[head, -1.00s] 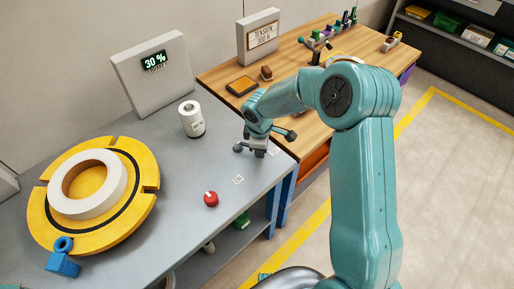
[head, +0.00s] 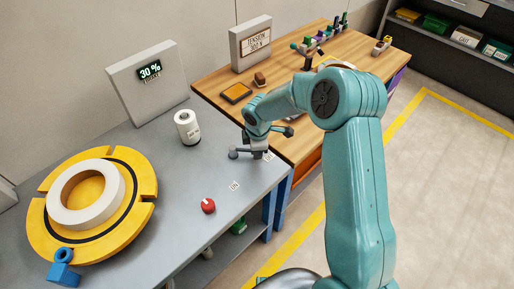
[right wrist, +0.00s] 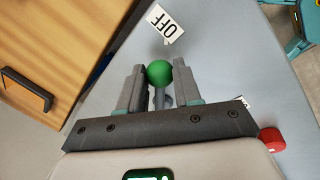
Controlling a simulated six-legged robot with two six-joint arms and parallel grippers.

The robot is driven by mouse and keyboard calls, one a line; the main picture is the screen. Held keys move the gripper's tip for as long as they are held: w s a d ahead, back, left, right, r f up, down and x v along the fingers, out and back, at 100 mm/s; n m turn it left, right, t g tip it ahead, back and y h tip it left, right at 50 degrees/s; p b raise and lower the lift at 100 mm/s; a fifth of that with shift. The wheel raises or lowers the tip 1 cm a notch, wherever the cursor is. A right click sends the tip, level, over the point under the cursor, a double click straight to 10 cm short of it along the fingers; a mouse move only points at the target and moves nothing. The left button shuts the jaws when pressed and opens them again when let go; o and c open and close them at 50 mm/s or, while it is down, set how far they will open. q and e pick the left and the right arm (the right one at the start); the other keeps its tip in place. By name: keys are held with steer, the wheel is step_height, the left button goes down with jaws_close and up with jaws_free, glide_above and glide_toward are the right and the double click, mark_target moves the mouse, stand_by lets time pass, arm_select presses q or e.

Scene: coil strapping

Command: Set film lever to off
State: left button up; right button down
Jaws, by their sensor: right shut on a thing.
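The film lever shows in the right wrist view as a green ball knob (right wrist: 159,72) on a grey stem. My right gripper (right wrist: 157,82) is shut on it, one finger on each side of the knob. The OFF label (right wrist: 167,28) lies on the table just beyond the knob. In the head view my right gripper (head: 254,153) is low over the grey table's right end, next to the OFF label (head: 269,156). The ON label (head: 235,186) lies nearer the front. The gripper hides the green knob in the head view. My left gripper is not in view.
A red knob (head: 208,206) sits near the front edge of the grey table (head: 150,235). A white roll (head: 187,128), a 30 % display (head: 150,72) and a yellow turntable (head: 125,240) with a white ring (head: 65,212) stand farther left. A wooden table (head: 215,85) adjoins behind.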

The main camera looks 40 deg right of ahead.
steer(key=c, duration=0.9)
jaws_free()
steer(key=shift+w+d+r, duration=0.1)
steer(key=shift+w+r, duration=0.05)
steer(key=shift+r, duration=0.05)
steer(key=shift+o, duration=0.6)
steer(key=shift+f, duration=0.1)
step_height(320, 180, up, 16)
steer(key=s+a, duration=0.1)
steer(key=s, duration=0.2)
steer(key=shift+a, duration=0.35)
